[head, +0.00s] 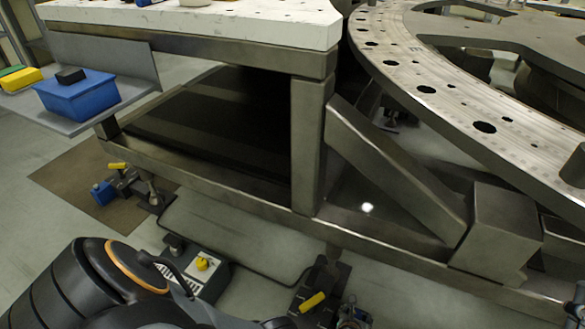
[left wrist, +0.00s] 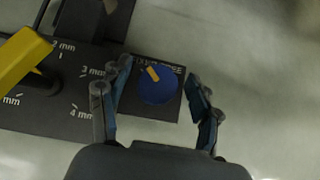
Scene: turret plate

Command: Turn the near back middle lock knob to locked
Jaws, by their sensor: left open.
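The lock knob (left wrist: 158,86) is a round blue dial with a short yellow pointer on a dark square plate in the left wrist view. The pointer aims to the upper left, towards lettering too blurred to read. My left gripper (left wrist: 159,73) is open, one finger on each side of the knob; I cannot tell whether they touch it. In the head view my left arm reaches in at the bottom left, and the knob is hidden. A yellow handle (left wrist: 22,58) is left of the knob, over a dark base with mm marks. My right gripper is not in view.
In the head view, a yellow-handled unit (head: 313,301) stands by the metal frame's foot. A box with a yellow knob (head: 203,264) is left of it. Another yellow-handled unit (head: 118,166) is farther left. The frame's lower beam (head: 225,193) and diagonal brace (head: 395,170) rise behind.

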